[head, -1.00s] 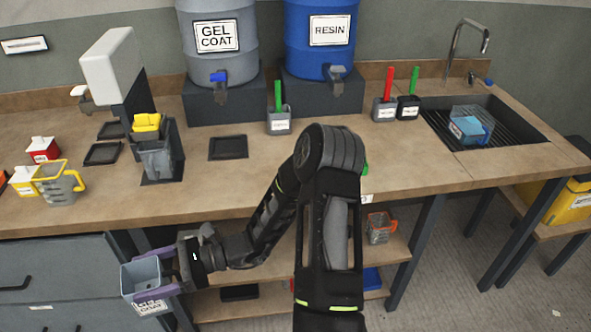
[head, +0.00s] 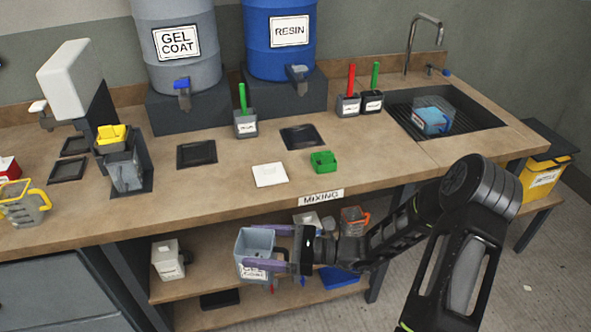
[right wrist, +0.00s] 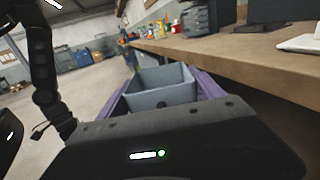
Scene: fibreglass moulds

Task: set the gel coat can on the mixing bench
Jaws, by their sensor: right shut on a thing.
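The gel coat can is a small grey-blue open-topped square container (head: 256,243) with a white label low on its front. My right gripper (head: 268,250) is shut on it, with purple fingers along its sides. The can is upright in front of the mixing bench (head: 225,200), below the level of its top and over the lower shelf area. In the right wrist view the can (right wrist: 160,88) sits between the purple fingers and looks empty inside. The bench's front edge carries a MIXING label (head: 321,198). My left gripper is not in view.
On the bench are a white square (head: 270,175), a green tray (head: 323,162), black square mats (head: 197,154) and a yellow-handled jug (head: 24,204). A gel coat drum (head: 178,75) and resin drum (head: 281,70) stand behind. The sink (head: 455,125) is at right. Bare bench top lies near the front edge.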

